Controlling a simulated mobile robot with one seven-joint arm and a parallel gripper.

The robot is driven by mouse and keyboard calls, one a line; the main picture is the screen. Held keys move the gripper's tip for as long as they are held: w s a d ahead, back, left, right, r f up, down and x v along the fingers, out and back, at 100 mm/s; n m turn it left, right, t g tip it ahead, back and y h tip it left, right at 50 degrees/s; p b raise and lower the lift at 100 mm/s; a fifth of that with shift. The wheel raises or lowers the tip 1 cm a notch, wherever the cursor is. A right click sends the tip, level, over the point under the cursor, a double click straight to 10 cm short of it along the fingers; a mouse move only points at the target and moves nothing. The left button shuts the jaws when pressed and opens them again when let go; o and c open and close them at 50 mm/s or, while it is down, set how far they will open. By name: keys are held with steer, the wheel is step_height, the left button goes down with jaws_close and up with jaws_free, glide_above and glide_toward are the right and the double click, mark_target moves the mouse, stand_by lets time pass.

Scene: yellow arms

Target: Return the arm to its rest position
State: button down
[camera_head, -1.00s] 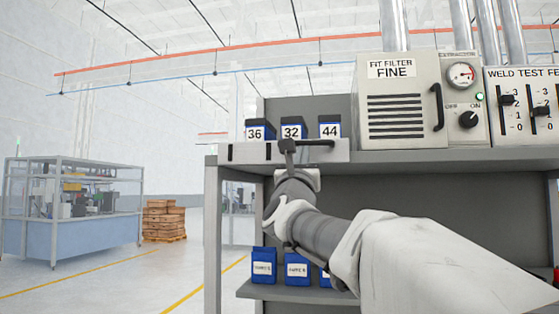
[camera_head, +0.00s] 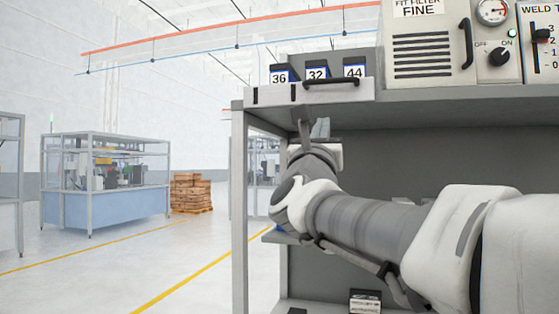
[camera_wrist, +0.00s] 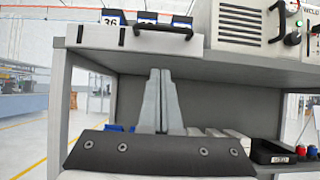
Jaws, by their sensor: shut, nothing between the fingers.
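My gripper (camera_wrist: 160,72) is shut with nothing between its fingers. In the wrist view its grey fingers point up, with the tips just below the shelf front. In the head view my gripper (camera_head: 312,128) is partly hidden behind my wrist, below and apart from the tray handle. My arm reaches in from the right, in front of the shelf unit. The white tray (camera_head: 275,97) with a black handle (camera_head: 331,81) sits at the left of the upper shelf; it also shows in the wrist view (camera_wrist: 90,37).
The grey upper shelf (camera_head: 450,101) lies above my arm. Blue bins numbered 36, 32 and 44 (camera_head: 317,72) stand behind the tray. The filter box (camera_head: 420,50) stands on the shelf. A black bin (camera_wrist: 272,152) sits lower right. Open floor (camera_head: 180,262) lies left of the shelf post (camera_head: 239,200).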

steer(key=s+a+f+n+g+y+p, duration=0.1)
steer(key=s+f+n+g+y, duration=0.15)
steer(key=f+n, duration=0.45)
steer(key=s+a+f+n+g+y+p, duration=0.1)
steer(key=s+f+n+g+y, duration=0.25)
steer(key=n, duration=0.65)
steer(key=s+a+f+n+g+y+p, duration=0.1)
steer(key=f+n+g+y+p, duration=0.1)
steer(key=f+n+y, duration=0.4)
steer(key=s+d+f+n+g+h+p, duration=0.1)
steer(key=s+d+f+n+g+h, duration=0.1)
steer(key=s+f+n+g, duration=0.3)
steer(key=s+d+f+n+g+h+p, duration=0.1)
steer(key=s+d+f+n+g, duration=0.3)
steer(key=s+f+n, duration=0.7)
steer(key=s+d+f+h, duration=0.1)
steer(key=s+f, duration=0.2)
steer(key=f, duration=0.3)
steer(key=shift+s+g, duration=0.15)
steer(key=shift+g, duration=0.25)
steer(key=shift+d, duration=0.1)
